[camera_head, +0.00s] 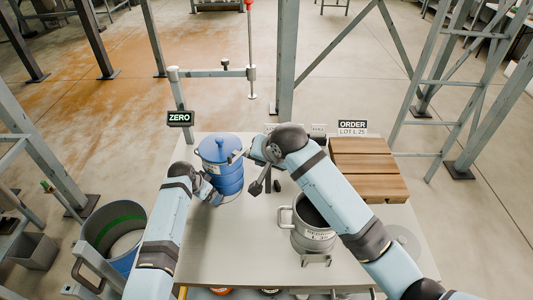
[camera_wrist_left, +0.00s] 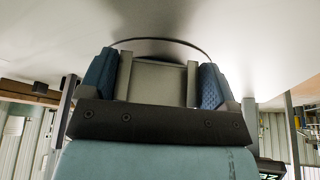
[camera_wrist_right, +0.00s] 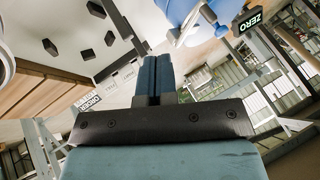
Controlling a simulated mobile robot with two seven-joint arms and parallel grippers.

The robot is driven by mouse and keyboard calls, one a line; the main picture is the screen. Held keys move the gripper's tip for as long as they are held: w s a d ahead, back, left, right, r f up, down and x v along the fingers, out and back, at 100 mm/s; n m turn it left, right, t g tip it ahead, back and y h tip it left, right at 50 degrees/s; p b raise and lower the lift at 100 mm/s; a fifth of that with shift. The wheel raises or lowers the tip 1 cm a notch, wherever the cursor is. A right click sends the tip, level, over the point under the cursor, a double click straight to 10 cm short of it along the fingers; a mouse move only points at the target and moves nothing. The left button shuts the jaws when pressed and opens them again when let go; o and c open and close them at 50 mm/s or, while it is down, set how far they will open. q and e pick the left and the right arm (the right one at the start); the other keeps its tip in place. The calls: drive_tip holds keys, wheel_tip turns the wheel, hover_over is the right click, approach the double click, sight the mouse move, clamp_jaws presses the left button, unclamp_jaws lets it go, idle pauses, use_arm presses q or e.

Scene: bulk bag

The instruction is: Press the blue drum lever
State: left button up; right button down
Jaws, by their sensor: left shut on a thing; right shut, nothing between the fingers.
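The blue drum (camera_head: 222,170) stands upright on the grey table (camera_head: 215,255), with a lighter blue top and a label. Its side also shows in the right wrist view (camera_wrist_right: 178,12). My left gripper (camera_head: 212,196) is low at the drum's front left. In the left wrist view its blue pads (camera_wrist_left: 158,80) are wide apart, with a grey piece between them and a thin dark curved line beyond. I cannot tell whether the grey piece is the lever. My right gripper (camera_head: 250,158) is by the drum's right side. Its fingers (camera_wrist_right: 155,70) are together and empty.
Several small black pieces (camera_wrist_right: 110,38) lie right of the drum. A grey pot (camera_head: 313,240) with handles stands nearer the front, partly behind my right arm. Wooden boards (camera_head: 367,165) lie at right. A bin with a green band (camera_head: 115,225) stands left of the table.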

drive_tip(key=v, duration=0.5)
drive_tip(key=shift+s+a+r, duration=0.15)
drive_tip(key=shift+s+r, duration=0.1)
drive_tip(key=shift+s, duration=0.1)
